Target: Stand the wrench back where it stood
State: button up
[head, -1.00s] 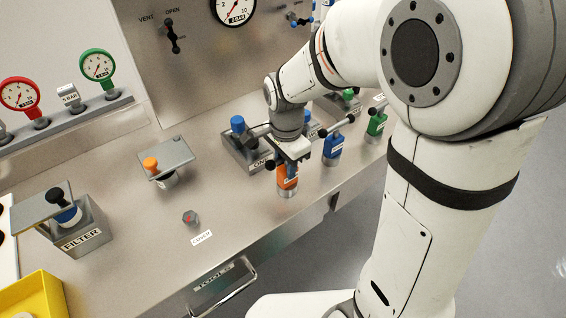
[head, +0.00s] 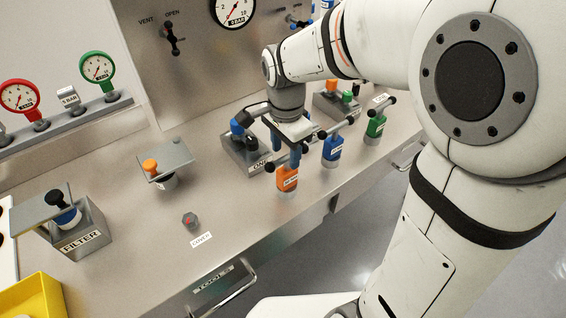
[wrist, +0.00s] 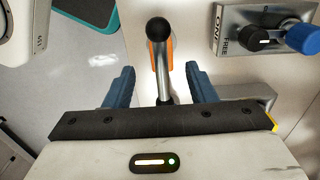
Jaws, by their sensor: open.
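A wrench with a grey cross-bar and black ball ends stands upright in an orange labelled block (head: 287,180) near the bench's front edge. The block also shows under the bar in the wrist view (wrist: 153,52). My gripper (head: 286,148) is open just above and behind this block. In the wrist view, the bar (wrist: 161,68) with its black ball runs between my two blue fingers (wrist: 160,78), with a gap on each side. Whether the fingers are still level with the bar is hard to tell. Blue (head: 332,150) and green (head: 376,126) blocks with similar handles stand to the right.
A grey valve box with a blue knob (head: 237,127) stands close behind my gripper, to the left. A small bolt (head: 189,219) by a label, an orange-knobbed plate (head: 175,158) and the filter box (head: 85,238) lie further left. The front bench between is clear.

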notch_tip(320, 180, up, 6)
jog(key=shift+r, duration=0.25)
jog(key=s+d+f+n+t, duration=0.3)
jog(key=s+d+n, duration=0.8)
jog(key=s+d, duration=0.1)
jog(key=shift+s, duration=0.15)
jog(key=shift+d+r, duration=0.1)
dwell(0.8)
